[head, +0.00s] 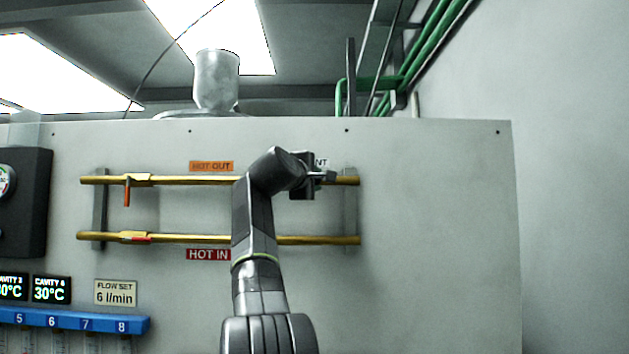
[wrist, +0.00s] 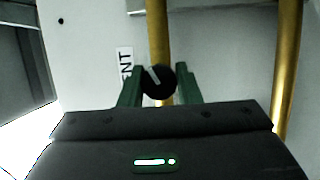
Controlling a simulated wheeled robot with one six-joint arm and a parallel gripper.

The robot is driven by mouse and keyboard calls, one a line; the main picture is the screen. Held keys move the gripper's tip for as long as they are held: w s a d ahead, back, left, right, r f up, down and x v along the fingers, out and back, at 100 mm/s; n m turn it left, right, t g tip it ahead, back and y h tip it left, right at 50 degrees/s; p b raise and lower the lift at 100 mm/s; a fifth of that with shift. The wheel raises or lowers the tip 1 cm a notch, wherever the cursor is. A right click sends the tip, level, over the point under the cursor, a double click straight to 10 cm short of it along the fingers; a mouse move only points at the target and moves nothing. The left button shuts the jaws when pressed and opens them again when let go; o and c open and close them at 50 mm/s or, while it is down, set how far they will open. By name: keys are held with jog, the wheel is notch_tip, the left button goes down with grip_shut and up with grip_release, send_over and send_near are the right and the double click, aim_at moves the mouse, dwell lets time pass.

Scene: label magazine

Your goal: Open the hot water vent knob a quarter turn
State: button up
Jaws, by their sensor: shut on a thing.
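The vent knob (wrist: 158,82) is round and black with a pale pointer line, and sits at the upper brass pipe in the wrist view. Its line is slightly slanted to the length of the pipe. My gripper (wrist: 159,90) is shut on the knob, with one green finger on each side. The white vent label (wrist: 125,64) beside the knob is partly covered.
The lower hot-in pipe (head: 315,240) runs below, and also shows in the wrist view (wrist: 288,65). A valve with an orange handle (head: 127,195) is on the upper pipe's left. A red-handled valve (head: 136,238) is below it. The panel (head: 435,220) is bare to the right.

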jog(key=shift+f+m, duration=0.1)
jog(key=shift+m, duration=0.8)
jog(key=o, duration=1)
jog(key=shift+c, duration=0.2)
jog(key=shift+s, duration=0.1)
jog(key=b+v, duration=0.5)
jog(key=v, duration=0.8)
jog(key=shift+s+r, duration=0.3)
jog(key=shift+s, duration=0.05)
jog(key=shift+a, duration=0.1)
